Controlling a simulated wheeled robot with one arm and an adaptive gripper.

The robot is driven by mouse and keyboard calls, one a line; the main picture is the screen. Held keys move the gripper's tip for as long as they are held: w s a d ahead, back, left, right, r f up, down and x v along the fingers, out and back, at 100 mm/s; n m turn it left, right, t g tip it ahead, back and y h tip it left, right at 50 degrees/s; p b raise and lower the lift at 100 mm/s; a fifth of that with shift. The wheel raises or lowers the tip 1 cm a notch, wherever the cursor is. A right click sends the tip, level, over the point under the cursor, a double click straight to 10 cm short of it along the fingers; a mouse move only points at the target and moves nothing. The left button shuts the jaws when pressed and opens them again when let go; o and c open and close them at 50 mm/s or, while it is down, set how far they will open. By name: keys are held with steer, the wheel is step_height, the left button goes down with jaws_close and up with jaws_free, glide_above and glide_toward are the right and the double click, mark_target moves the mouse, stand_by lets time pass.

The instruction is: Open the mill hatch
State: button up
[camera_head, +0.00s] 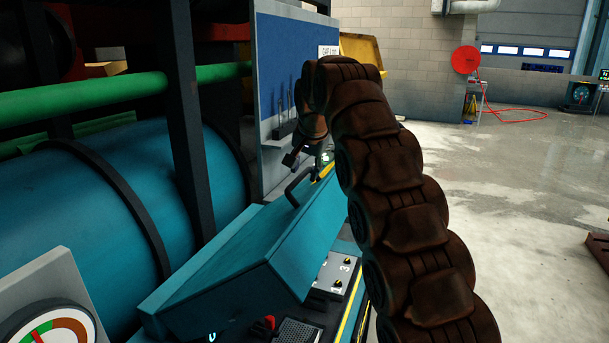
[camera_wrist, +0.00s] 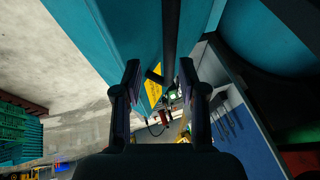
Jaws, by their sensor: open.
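The mill hatch (camera_head: 285,245) is a sloped teal lid on a teal housing, and it looks closed. A black bar handle (camera_head: 299,187) stands up from its far upper end. My gripper (camera_head: 308,163) is open and empty just above and beyond the handle, partly hidden by my brown arm. In the wrist view, the handle (camera_wrist: 170,38) runs between the two open fingers of my gripper (camera_wrist: 160,75), nearer the right finger. The teal hatch (camera_wrist: 120,25) fills the top there. I cannot tell whether a finger touches the handle.
A control panel (camera_head: 337,272) with numbered switches lies below the hatch. A blue tool board (camera_head: 290,70) stands behind my gripper. A large teal drum (camera_head: 90,200) and green pipe (camera_head: 80,98) are at left. The floor (camera_head: 530,190) at right is mostly clear.

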steer(key=v, duration=0.4)
steer(key=shift+s+r, duration=0.1)
steer(key=shift+r, duration=0.1)
steer(key=shift+a, duration=0.1)
